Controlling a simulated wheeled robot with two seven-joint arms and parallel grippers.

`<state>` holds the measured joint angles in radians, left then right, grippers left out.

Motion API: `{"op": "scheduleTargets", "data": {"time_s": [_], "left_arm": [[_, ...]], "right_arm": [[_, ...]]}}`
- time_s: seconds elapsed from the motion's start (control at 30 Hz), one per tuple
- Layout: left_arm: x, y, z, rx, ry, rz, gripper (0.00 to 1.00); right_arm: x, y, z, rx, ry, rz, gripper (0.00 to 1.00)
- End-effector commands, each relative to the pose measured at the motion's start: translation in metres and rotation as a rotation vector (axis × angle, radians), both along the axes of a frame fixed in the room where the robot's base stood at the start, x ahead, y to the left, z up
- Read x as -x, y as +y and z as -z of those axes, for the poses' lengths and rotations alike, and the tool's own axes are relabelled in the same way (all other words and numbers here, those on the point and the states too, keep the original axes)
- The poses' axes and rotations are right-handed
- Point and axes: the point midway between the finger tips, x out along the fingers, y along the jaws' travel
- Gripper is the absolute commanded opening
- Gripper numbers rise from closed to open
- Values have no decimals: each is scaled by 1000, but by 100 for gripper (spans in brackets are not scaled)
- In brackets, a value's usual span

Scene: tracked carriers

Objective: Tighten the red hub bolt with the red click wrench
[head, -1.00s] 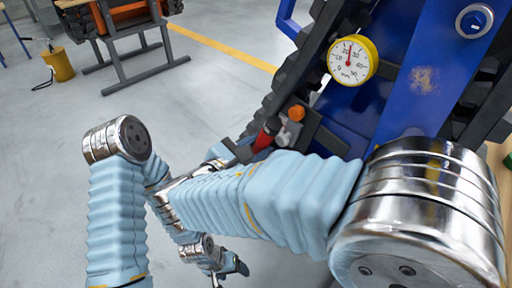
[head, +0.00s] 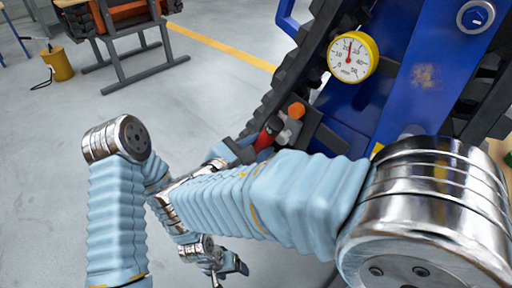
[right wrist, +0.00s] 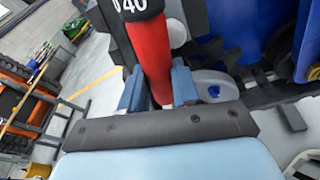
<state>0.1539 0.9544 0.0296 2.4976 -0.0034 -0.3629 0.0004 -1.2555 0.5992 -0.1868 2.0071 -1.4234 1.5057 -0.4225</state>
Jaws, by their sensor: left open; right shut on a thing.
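The red click wrench (head: 268,133) shows in the head view as a short red and black piece beside the carrier's track. In the right wrist view its red handle (right wrist: 149,55) stands between the fingers, with a black band marked 40 at the top. My right gripper (right wrist: 158,92) is shut on this handle; in the head view my right arm largely hides the gripper. My left gripper (head: 238,265) is open and empty, low in the head view, apart from the wrench. I cannot make out the red hub bolt or whether the wrench touches it.
The blue carrier (head: 425,75) with black tracks fills the right side. It bears a yellow-rimmed gauge (head: 353,57) and an orange knob (head: 296,110). An orange machine on a dark stand (head: 130,55) and a yellow bin (head: 58,64) are at the back left. Grey floor lies open between.

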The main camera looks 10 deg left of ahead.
Motion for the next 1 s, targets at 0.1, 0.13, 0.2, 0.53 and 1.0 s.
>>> {"op": "scheduleTargets", "data": {"time_s": [0.1,0.13,0.2,0.53,1.0], "left_arm": [[0,0,11,0,0,0,73],[0,0,13,0,0,0,73],[0,0,17,0,0,0,73],[0,0,18,0,0,0,73],[0,0,38,0,0,0,73]], "right_arm": [[3,-3,4,-24,-20,0,0],[3,-4,5,-29,-24,-1,0],[5,-5,6,-40,-34,0,0],[6,-7,4,-56,-48,-1,0],[11,-13,12,-105,-85,-1,0]]}}
